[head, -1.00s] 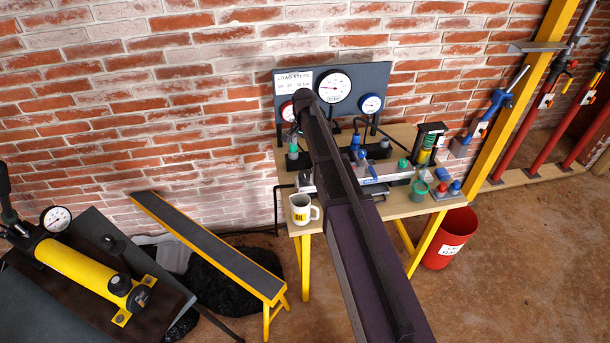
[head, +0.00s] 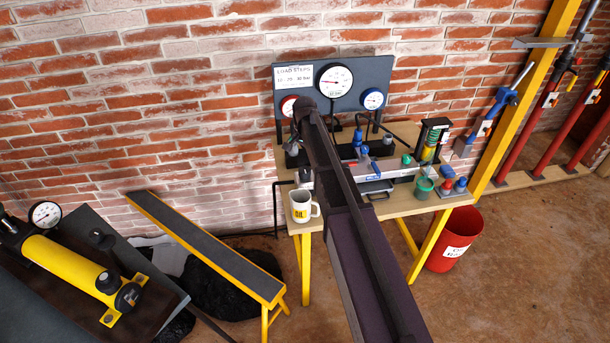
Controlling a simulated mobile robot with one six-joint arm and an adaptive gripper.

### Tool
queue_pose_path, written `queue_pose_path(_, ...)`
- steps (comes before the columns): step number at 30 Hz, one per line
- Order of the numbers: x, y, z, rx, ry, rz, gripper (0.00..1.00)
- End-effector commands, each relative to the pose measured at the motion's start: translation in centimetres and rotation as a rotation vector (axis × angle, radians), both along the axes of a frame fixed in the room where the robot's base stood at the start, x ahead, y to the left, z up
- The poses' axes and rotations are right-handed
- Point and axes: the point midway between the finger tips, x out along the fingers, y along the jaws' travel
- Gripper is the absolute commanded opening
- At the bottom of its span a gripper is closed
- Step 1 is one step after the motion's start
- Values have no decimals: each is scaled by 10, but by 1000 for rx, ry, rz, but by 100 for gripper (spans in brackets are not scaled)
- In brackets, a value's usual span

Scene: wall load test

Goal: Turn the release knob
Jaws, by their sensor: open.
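My dark arm (head: 350,205) runs from the bottom edge up to the workbench and covers part of it. My gripper at its far end is not clearly visible; the arm hides that area. The bench (head: 405,208) carries a manifold block with several coloured knobs and fittings, among them a blue one (head: 362,152) and a small green one (head: 406,159). I cannot tell which part is the release knob. A dark grey fitting (head: 292,148) shows just left of the arm.
A gauge board (head: 415,78) stands behind the bench. A white mug (head: 299,212) sits at its front left corner, a green cup (head: 424,187) at the right. A red bucket (head: 452,240) stands below. A yellow pump (head: 68,268) and a narrow bench (head: 205,240) are at left.

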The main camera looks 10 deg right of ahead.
Motion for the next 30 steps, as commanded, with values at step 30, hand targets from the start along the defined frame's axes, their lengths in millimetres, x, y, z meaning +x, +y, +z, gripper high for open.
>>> queue_pose_path(30,0,-1,-72,0,0,-1,99)
